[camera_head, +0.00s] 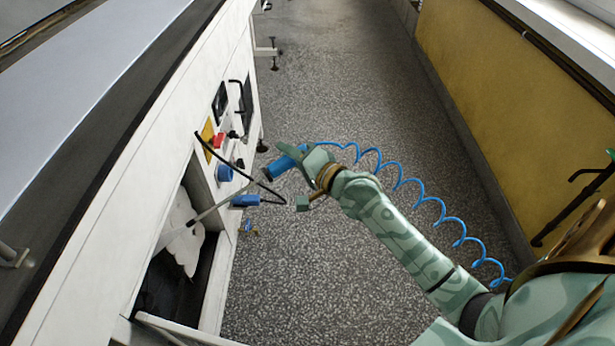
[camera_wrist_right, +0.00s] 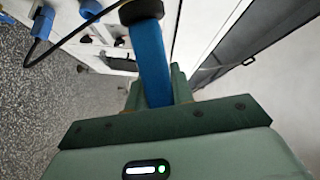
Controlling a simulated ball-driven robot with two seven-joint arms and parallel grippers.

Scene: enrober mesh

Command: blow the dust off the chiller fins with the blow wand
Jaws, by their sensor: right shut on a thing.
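The blow wand's blue handle (camera_head: 286,163) is in my right gripper (camera_head: 296,165), which is shut on it. The handle also shows between the fingers in the right wrist view (camera_wrist_right: 153,65). A thin grey tube (camera_head: 222,203) slants down and left from the handle into the open bay of the white machine (camera_head: 225,266). A pale, ragged grey-white mass (camera_head: 183,235) shows inside the bay, around the tube's far end. I cannot tell separate fins there, nor whether the tip touches anything. My left gripper is not in view.
A coiled blue hose (camera_head: 405,182) runs from the handle back along my right arm. A black cable loops by a blue plug (camera_head: 246,200) on the machine's side. The speckled floor (camera_head: 340,90) is clear up to the yellow wall (camera_head: 500,90).

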